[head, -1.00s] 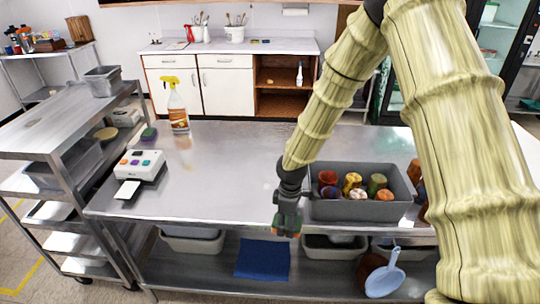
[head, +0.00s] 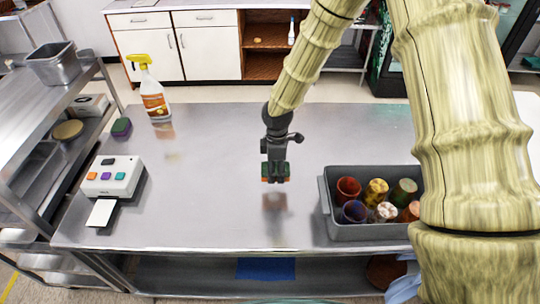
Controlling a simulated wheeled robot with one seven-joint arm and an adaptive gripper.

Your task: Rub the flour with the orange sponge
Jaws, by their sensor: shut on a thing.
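My gripper (head: 275,176) is shut on the orange sponge (head: 286,179), which has a green top layer. It holds the sponge over the middle of the steel table (head: 220,210); a dim reflection shows below, and I cannot tell the exact height. A faint pale tan smudge (head: 174,157) lies on the table to the left of my gripper, near the spray bottle; it may be the flour, but it is too faint to be sure. The fingers hide part of the sponge.
A spray bottle (head: 154,94) and a purple sponge with green top (head: 121,128) stand at back left. A white button box (head: 113,176) is at left. A grey bin (head: 375,231) of several cups is at right. A shelf cart (head: 40,110) stands left.

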